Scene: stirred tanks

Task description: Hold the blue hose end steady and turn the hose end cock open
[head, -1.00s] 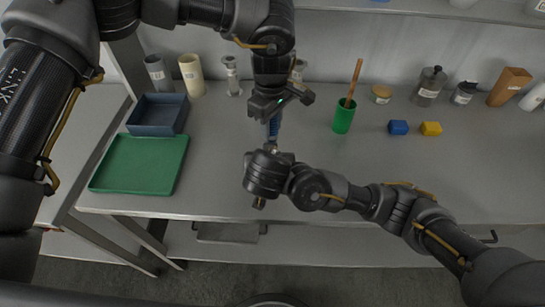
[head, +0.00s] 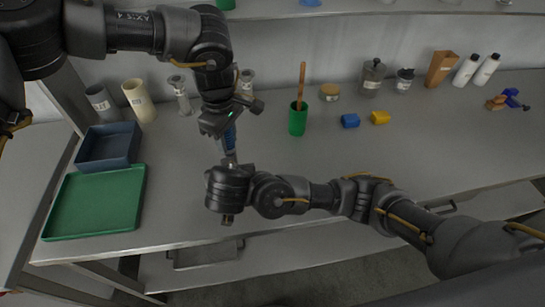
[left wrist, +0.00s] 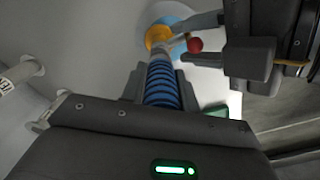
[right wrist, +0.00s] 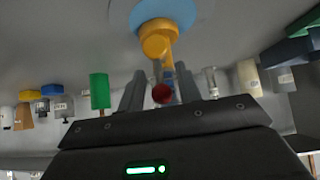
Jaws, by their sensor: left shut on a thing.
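My left gripper (head: 229,132) is shut on the blue ribbed hose end (left wrist: 162,84), which stands upright above the bench; the hose also shows in the head view (head: 229,140). Beyond it, the left wrist view shows a metal fitting, a yellow part (left wrist: 157,37) and the cock's red ball knob (left wrist: 195,45). My right gripper (right wrist: 160,84) is at the cock from the right arm's side. Its fingers are apart, with the red knob (right wrist: 162,94) between them; small gaps show beside the knob. In the head view, my right wrist hides the cock.
A green tray (head: 60,232) and a blue-grey bin (head: 84,160) are at the left. A green cup (head: 298,122) with a wooden stick, a blue block (head: 350,121) and a yellow block (head: 381,118) stand to the right. Jars and bottles line the back. The right bench surface is mostly clear.

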